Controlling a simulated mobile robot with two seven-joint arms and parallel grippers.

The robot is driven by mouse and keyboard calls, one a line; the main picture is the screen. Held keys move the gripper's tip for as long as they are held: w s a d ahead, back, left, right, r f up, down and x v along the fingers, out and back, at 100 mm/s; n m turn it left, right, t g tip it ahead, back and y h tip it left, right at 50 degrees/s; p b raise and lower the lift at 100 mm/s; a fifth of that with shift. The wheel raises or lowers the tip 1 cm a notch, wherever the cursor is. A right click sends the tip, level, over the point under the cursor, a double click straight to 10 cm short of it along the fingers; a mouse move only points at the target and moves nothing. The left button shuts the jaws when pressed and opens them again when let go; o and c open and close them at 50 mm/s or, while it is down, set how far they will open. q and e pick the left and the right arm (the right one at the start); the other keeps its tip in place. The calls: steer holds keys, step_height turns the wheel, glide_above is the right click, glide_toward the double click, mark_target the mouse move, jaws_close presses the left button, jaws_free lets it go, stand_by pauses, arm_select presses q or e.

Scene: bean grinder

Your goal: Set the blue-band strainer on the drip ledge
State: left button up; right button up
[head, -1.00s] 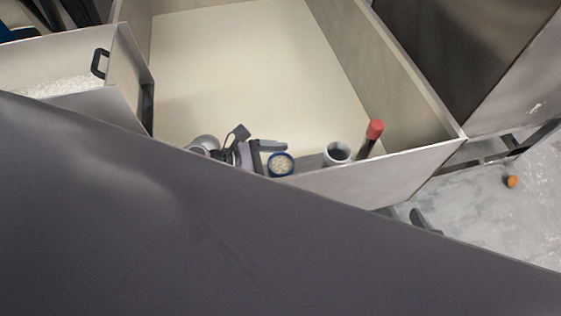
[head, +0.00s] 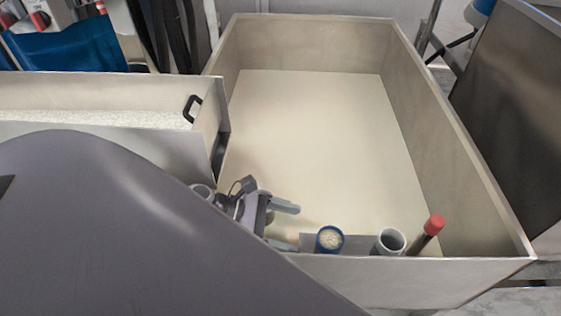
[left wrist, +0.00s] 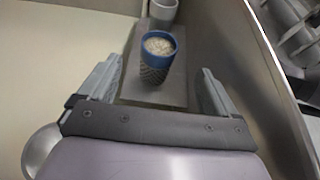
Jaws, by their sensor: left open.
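The blue-band strainer (head: 330,239) is a small dark cup with a blue rim and pale grainy contents. It stands upright on a grey ledge (head: 350,243) along the inner front wall of the large bin. In the left wrist view the strainer (left wrist: 157,58) and the ledge (left wrist: 178,92) lie ahead of my gripper. My left gripper (head: 297,228) is open and empty, just left of the strainer, its fingers pointing toward it. In the left wrist view the strainer lines up between the fingers (left wrist: 158,72). I cannot tell whether this ledge is the drip ledge. My right gripper is not in view.
A pale cup (head: 390,241) and a red-capped dark stick (head: 426,234) stand right of the strainer. The large bin (head: 310,140) has an empty floor and raised walls. A box with a black handle (head: 192,107) is at left. My left arm covers the lower left.

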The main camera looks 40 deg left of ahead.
arm_select(q)
steer(key=shift+s+a+r, duration=0.3)
steer(key=shift+s+a, duration=0.1)
steer(key=shift+a, duration=0.15)
